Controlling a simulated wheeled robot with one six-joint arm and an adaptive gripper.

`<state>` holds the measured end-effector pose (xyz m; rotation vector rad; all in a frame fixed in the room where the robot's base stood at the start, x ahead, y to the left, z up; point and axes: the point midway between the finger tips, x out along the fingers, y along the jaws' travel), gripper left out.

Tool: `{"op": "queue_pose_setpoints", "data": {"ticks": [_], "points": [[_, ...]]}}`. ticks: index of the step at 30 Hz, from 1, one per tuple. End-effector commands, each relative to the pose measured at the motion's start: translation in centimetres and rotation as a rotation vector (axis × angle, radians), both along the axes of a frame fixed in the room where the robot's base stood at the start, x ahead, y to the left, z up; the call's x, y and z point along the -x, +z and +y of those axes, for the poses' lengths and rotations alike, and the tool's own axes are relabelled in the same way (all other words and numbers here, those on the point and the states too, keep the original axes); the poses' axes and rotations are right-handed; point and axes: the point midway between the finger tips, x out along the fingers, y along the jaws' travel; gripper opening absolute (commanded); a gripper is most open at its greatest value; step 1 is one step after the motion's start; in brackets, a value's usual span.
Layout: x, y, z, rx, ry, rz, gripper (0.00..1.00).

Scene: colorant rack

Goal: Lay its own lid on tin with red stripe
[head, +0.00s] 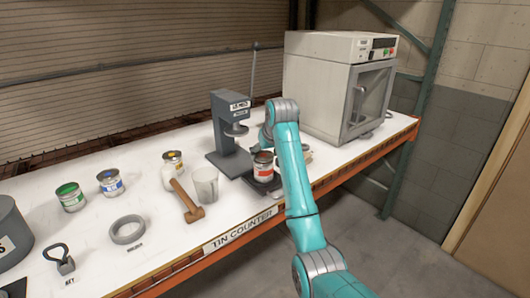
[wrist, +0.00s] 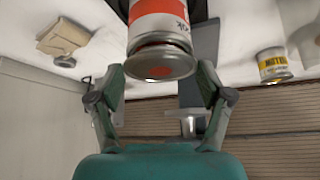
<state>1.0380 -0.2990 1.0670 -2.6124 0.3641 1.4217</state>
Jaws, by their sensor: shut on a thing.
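The tin with red stripe (head: 263,170) stands upright on a dark plate (head: 267,186) at the counter's front edge, in front of the press. The wrist view shows the tin (wrist: 158,22) upside down in the picture, at the top. A silver lid with a red dot (wrist: 160,71) is at the tin's mouth, its face towards the wrist camera. My gripper (wrist: 161,80) is shut on this lid, one finger at each side. A dark line shows between lid and tin; I cannot tell whether they touch. In the head view my arm hides most of the gripper.
The grey press (head: 229,125) stands close behind the tin, and the oven (head: 322,88) is at right. A mug (head: 205,184), a mallet (head: 187,202) and a yellow-labelled tin (head: 173,162) are to the left. Blue (head: 111,184) and green (head: 70,198) tins stand further left.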

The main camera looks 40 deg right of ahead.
Motion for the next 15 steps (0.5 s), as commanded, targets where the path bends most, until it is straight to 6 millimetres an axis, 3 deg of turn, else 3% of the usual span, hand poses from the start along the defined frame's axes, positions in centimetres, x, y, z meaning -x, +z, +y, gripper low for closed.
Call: {"op": "queue_pose_setpoints", "data": {"ticks": [8,9,11,12,15], "points": [[0.01,-0.33,0.01,0.000,0.000,0.001,0.64],[0.01,-0.33,0.01,0.000,0.000,0.001,0.81],[0.01,-0.33,0.01,0.000,0.000,0.001,0.96],[0.01,-0.33,0.01,0.000,0.000,0.001,1.00],[0.01,-0.32,0.01,0.000,0.000,0.001,1.00]]}}
